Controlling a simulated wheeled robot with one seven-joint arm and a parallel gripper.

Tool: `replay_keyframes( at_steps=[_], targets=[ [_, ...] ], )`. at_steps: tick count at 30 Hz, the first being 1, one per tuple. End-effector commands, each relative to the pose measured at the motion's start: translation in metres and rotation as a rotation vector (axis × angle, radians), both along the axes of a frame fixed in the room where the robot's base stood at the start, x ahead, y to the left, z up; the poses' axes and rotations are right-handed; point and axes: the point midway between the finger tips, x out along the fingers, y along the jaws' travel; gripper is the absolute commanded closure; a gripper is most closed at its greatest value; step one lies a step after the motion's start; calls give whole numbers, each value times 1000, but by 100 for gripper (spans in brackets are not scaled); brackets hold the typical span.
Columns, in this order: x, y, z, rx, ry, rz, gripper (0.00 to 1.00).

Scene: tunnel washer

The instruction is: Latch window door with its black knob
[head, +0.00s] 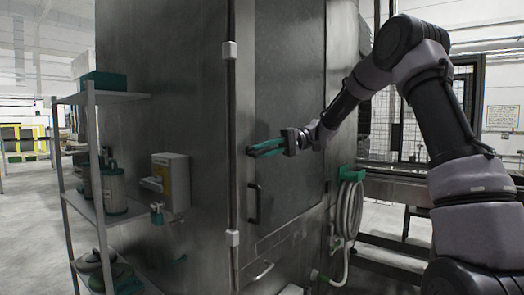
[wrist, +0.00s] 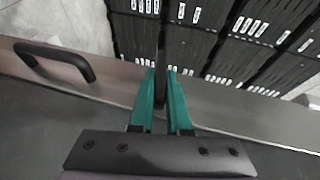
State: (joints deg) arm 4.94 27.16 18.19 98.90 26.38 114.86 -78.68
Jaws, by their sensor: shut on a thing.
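The window door (head: 290,85) is a tall grey panel on the front of the steel washer; it looks flush with the frame, but I cannot tell whether it is fully closed. My gripper (head: 252,151) reaches in from the right, its teal fingers at the door's left edge, above the black bar handle (head: 254,203). In the wrist view the fingers (wrist: 161,72) are close together with a narrow dark thing between them, which appears to be the black knob (wrist: 161,92). The fingers hide most of it. The handle also shows in the wrist view (wrist: 55,62), left of the fingers.
A shelf rack (head: 105,215) with canisters stands at the left. A white box (head: 171,183) is mounted on the washer's side. A coiled hose (head: 348,208) hangs right of the door. A lower handle (head: 262,272) sits below. Dark labelled crates (wrist: 215,25) show beyond the edge.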

Motion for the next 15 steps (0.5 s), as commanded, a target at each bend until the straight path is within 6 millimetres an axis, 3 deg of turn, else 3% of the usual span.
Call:
replay_keyframes(
  at_steps=[15],
  targets=[
    [1, -1, -2, 129, 163, -3, 100]
  ],
)
